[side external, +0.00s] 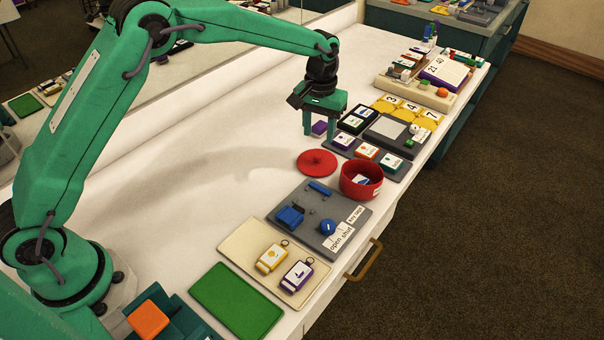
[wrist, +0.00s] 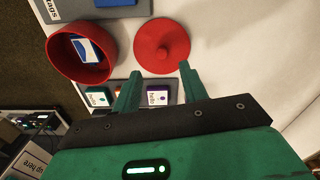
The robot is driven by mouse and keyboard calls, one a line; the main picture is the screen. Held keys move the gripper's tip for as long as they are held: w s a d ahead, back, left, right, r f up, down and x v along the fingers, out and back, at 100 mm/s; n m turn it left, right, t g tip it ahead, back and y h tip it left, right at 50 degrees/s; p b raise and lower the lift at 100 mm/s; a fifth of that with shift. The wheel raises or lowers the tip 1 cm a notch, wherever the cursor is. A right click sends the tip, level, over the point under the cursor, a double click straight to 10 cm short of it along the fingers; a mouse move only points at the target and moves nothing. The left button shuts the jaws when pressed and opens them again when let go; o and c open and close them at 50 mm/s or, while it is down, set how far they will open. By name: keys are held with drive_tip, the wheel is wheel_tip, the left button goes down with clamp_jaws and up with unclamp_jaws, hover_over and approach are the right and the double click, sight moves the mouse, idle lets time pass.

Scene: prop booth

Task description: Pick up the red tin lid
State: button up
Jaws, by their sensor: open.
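The red tin lid (side external: 317,162) is a round disc with a small knob, lying on the white tabletop beside the open red tin (side external: 361,181). In the wrist view the lid (wrist: 161,46) lies beyond my fingertips, at the top centre, and the tin (wrist: 82,55) is to its left with a blue and white item inside. My gripper (side external: 321,134) is open and empty, fingers pointing down, above and behind the lid in the side view. Its two green fingers (wrist: 157,72) are spread apart in the wrist view and do not touch the lid.
A grey tray with labelled blocks (side external: 367,158) lies right behind the tin and close to my gripper. A grey board with blue parts (side external: 318,215) lies in front of the lid. A cream tray with two tags (side external: 245,242) lies nearer. The table left of the lid is clear.

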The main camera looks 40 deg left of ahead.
sight(317, 156)
drive_tip(key=shift+f, duration=1.3)
drive_tip(key=shift+f, duration=0.1)
drive_tip(key=shift+a+f, duration=0.1)
drive_tip(key=shift+f, duration=2.4)
drive_tip(key=shift+c, duration=0.4)
clamp_jaws()
